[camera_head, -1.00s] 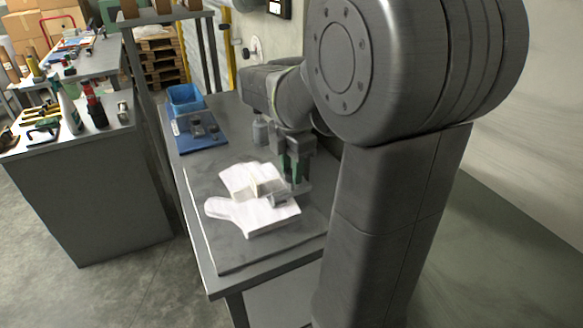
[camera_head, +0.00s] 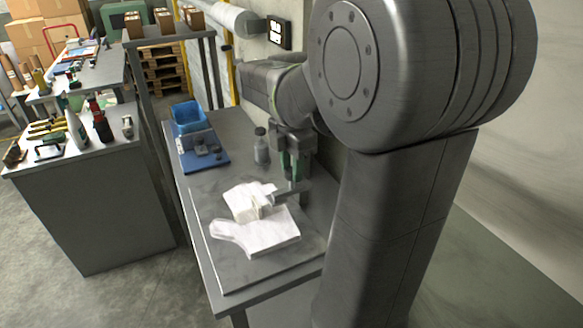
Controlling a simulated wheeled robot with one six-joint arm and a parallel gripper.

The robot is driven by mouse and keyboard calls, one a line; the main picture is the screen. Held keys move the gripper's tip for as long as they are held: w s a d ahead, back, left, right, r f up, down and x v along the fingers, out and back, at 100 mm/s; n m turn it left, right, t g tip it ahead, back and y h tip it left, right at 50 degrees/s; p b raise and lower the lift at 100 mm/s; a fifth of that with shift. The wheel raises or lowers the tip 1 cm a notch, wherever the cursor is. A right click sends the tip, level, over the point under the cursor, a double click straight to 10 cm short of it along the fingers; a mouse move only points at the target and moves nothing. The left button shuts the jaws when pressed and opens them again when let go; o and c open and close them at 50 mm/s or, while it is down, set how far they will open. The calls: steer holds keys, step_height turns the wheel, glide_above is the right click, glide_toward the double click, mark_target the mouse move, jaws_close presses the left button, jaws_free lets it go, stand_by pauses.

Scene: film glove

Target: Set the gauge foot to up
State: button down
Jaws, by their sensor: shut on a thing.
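A white glove (camera_head: 262,236) lies flat on the grey board, fingers to the left, with its upper part (camera_head: 246,201) bunched at the back. A small grey metal bar, which looks like the gauge foot (camera_head: 290,191), reaches over the glove's right side, raised and slightly tilted. My gripper (camera_head: 291,172), with green fingers, points down and is shut on it at the right of the glove. The exact grip and the rest of the gauge are too small to make out. My arm hides part of the area behind.
A grey board (camera_head: 235,273) covers the front of the bench. Behind are a blue mat (camera_head: 204,160) with small dark parts, a blue bin (camera_head: 188,115) and a grey bottle (camera_head: 261,146). A wall stands close on the right; a tool-covered cabinet (camera_head: 90,215) is at left.

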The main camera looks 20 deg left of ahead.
steer(key=shift+r, duration=0.2)
steer(key=c, duration=1.1)
jaws_free()
steer(key=shift+o, duration=0.2)
step_height(320, 180, up, 14)
steer(key=shift+f, duration=0.15)
step_height(320, 180, down, 14)
steer(key=shift+f+b, duration=0.15)
steer(key=shift+b, duration=0.15)
